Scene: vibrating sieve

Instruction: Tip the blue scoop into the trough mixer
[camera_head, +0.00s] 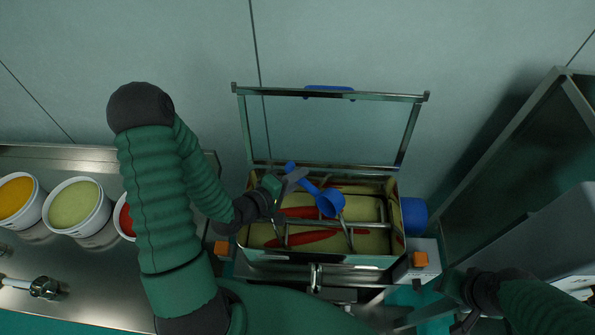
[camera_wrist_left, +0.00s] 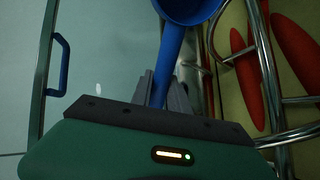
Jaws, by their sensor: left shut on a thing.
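My left gripper (camera_head: 284,184) is shut on the handle of the blue scoop (camera_head: 330,203), over the open trough mixer (camera_head: 270,256). In the left wrist view the scoop (camera_wrist_left: 168,58) runs up from between the fingers (camera_wrist_left: 160,90), its bowl cut off by the top edge. I cannot tell what the bowl holds. The trough has a pale yellow-green inside, red paddles and metal bars. Its framed lid (camera_head: 405,135) stands open at the back. My right gripper (camera_head: 462,305) is at the lower right, away from the mixer; its fingers are unclear.
A metal table (camera_head: 85,262) at the left bears white tubs of orange (camera_head: 14,197), pale green (camera_head: 73,204) and red stuff (camera_head: 126,219). A metal tool (camera_head: 42,287) lies in front. A tall metal frame (camera_head: 540,130) stands at the right.

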